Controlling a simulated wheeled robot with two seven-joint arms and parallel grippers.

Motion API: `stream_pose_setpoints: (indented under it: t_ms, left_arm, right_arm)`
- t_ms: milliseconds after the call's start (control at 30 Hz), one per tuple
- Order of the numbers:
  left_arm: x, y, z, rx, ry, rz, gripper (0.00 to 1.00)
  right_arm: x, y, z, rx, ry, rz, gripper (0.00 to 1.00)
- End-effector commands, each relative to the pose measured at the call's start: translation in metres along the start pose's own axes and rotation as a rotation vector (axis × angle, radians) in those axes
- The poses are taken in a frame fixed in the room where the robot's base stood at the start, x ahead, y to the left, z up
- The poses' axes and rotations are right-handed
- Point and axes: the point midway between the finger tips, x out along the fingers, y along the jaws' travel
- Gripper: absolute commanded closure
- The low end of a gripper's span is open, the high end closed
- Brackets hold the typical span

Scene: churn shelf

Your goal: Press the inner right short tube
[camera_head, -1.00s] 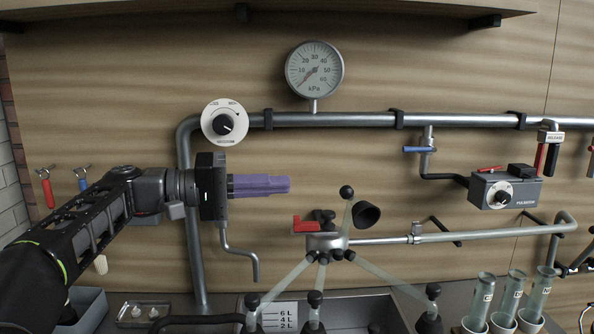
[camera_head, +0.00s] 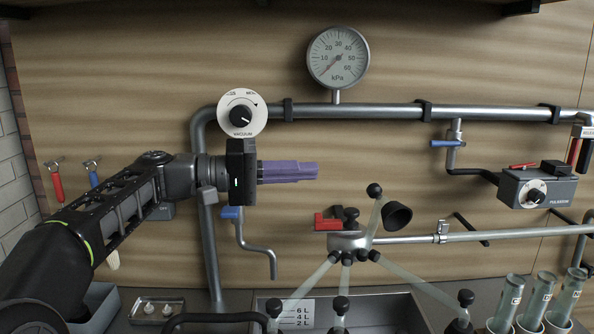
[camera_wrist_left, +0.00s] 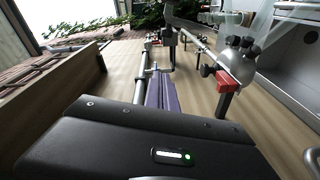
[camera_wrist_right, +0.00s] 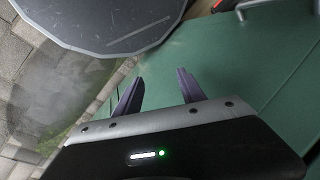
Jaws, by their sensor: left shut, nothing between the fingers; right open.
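A metal claw (camera_head: 348,241) hangs at the pipe's end, with several pale see-through short tubes running from it. One tube (camera_head: 313,270) slopes down left, one (camera_head: 344,280) hangs near the middle and one (camera_head: 425,287) slopes down right; these end in black caps. Another tube (camera_head: 374,218) rises to a black ball. I cannot tell which is the inner right one. My left gripper (camera_head: 317,171) is shut and empty, up and left of the claw, touching no tube. Its purple fingers show in the left wrist view (camera_wrist_left: 160,92). My right gripper (camera_wrist_right: 160,77) is open and empty.
A red lever (camera_head: 328,222) stands by the claw, with a black cup (camera_head: 398,215) at its right. A vacuum dial (camera_head: 242,113) sits just above my left gripper. Several glass tubes (camera_head: 540,297) stand at right. A green surface (camera_wrist_right: 235,70) lies before my right gripper.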

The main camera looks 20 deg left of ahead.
Motion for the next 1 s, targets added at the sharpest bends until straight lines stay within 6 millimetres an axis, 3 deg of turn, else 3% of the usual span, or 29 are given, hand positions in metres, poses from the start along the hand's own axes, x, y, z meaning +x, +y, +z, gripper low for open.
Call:
stream_pose_setpoints:
  t_ms: [367, 600, 1000]
  left_arm:
    - [0.074, 0.002, 0.003, 0.000, -0.003, 0.001, 1.00]
    - [0.079, 0.000, 0.033, 0.000, 0.000, 0.000, 1.00]
    - [0.080, 0.000, 0.039, 0.000, 0.000, 0.000, 1.00]
  right_arm:
    - [-0.018, -0.007, 0.000, 0.000, -0.001, 0.000, 0.53]
    - [-0.017, -0.007, 0.000, 0.000, -0.001, 0.000, 0.53]
    - [-0.017, -0.007, 0.000, 0.000, -0.001, 0.000, 0.53]
